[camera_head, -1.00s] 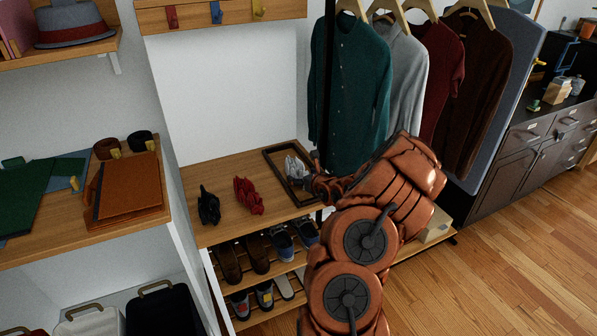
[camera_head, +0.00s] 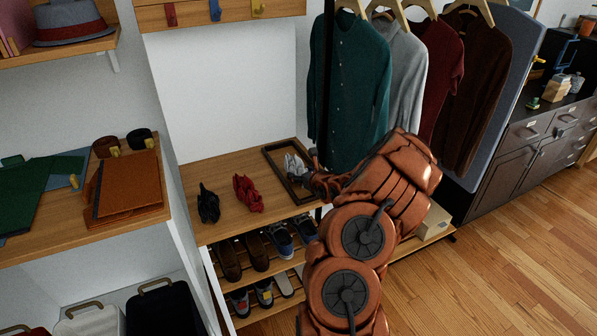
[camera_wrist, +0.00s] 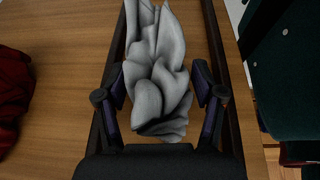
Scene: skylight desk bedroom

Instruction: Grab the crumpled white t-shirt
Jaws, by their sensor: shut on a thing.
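The crumpled white t-shirt (camera_head: 295,167) looks pale grey and lies bunched within the dark-framed tray (camera_head: 271,160) on the wooden bench top. In the wrist view the t-shirt (camera_wrist: 160,85) fills the middle, between the two fingers of my gripper (camera_wrist: 162,108). In the head view my gripper (camera_head: 312,178) is at the right side of the tray, partly hidden by my arm. The cloth appears to be still at the tray's level.
A red crumpled cloth (camera_head: 248,193) and a black one (camera_head: 208,204) lie left on the bench top (camera_head: 225,182). A green shirt (camera_head: 348,95) hangs close behind and right of my gripper. Shoes (camera_head: 280,238) stand on the racks below. Bare wood lies between the cloths.

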